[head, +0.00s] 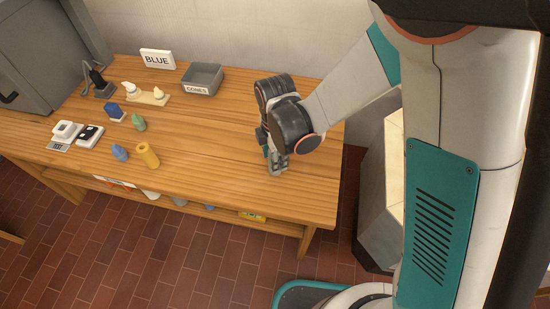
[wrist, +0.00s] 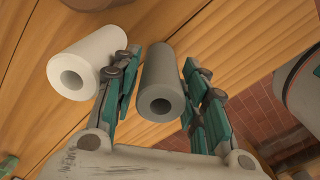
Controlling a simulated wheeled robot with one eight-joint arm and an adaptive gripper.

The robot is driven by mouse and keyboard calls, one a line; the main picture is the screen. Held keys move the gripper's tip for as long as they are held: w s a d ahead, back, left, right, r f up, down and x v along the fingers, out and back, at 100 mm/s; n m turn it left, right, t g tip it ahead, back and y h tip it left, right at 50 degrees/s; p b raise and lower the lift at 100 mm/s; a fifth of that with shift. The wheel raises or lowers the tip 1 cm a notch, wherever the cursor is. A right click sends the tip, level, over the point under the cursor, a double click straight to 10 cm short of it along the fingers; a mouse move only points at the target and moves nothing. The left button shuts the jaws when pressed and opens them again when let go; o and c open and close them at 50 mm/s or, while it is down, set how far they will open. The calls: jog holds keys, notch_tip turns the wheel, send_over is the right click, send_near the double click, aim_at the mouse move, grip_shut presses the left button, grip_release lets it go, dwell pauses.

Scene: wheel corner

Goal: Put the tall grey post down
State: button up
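The tall grey post (wrist: 165,78) is a hollow cylinder between the two fingers of my gripper (wrist: 163,65) in the wrist view. The finger pads lie against its two sides, and its open end faces the camera. I cannot tell whether its far end touches the table. In the head view my gripper (head: 277,164) points down over the right part of the wooden table (head: 225,150). The post cannot be made out clearly there.
A white hollow cylinder (wrist: 88,62) stands left of my gripper in the wrist view. In the head view, a yellow cylinder (head: 147,156), blue piece (head: 119,152), green piece (head: 138,122) and grey CONES bin (head: 202,78) are farther left. The table's middle is clear.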

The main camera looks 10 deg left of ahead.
notch_tip(320, 180, up, 10)
jog(key=p, duration=0.3)
dwell(0.4)
